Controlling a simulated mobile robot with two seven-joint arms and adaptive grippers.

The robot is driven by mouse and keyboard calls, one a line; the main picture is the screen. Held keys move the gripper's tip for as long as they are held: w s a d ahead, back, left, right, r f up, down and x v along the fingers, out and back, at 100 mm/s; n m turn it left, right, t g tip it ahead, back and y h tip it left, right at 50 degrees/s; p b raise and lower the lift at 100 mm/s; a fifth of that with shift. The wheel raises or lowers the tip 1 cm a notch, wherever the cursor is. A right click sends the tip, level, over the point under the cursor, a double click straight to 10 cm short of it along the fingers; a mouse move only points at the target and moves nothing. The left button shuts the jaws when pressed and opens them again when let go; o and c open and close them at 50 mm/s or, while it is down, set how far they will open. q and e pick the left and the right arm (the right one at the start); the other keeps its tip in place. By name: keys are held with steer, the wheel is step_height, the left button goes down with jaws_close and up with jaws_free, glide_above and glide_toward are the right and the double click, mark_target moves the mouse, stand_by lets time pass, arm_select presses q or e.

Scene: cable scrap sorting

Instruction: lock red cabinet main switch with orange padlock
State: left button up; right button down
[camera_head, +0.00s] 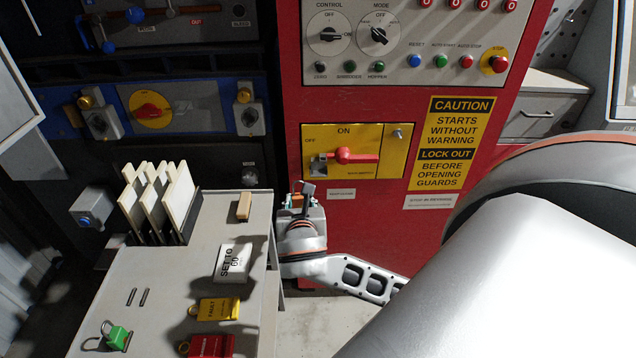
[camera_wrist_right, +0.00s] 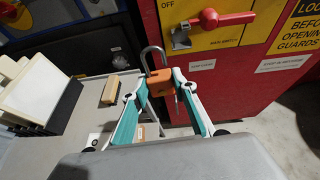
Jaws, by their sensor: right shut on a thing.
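The red cabinet (camera_head: 290,60) carries a yellow main switch plate (camera_head: 392,168) marked OFF at its left and ON at its top. Its red handle (camera_head: 356,156) lies level, and a grey metal tab (camera_head: 318,166) sits left of it. My right gripper (camera_head: 302,200) is below and left of the plate, apart from it. In the right wrist view its teal-padded fingers are shut on the orange padlock (camera_wrist_right: 160,82). The padlock's steel shackle (camera_wrist_right: 152,58) points up toward the plate; whether it is open I cannot tell. My left gripper is out of view.
My arm covers the lower right.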

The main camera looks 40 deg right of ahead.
glide_toward(319, 163)
steer(key=s+a+f, duration=0.3)
steer(key=s+a, duration=0.1)
steer(key=shift+m+h, duration=0.4)
steer(key=shift+w+d+r, duration=0.1)
steer(key=shift+w+d, duration=1.05)
steer(key=shift+w, duration=0.3)
steer(key=shift+w+d+r, duration=0.1)
steer(key=shift+w+d, duration=1.05)
steer(key=shift+w, duration=0.25)
steer(key=shift+w+d, duration=1.15)
steer(key=shift+w, duration=0.3)
steer(key=shift+w+d, duration=0.2)
steer(key=shift+d, duration=0.05)
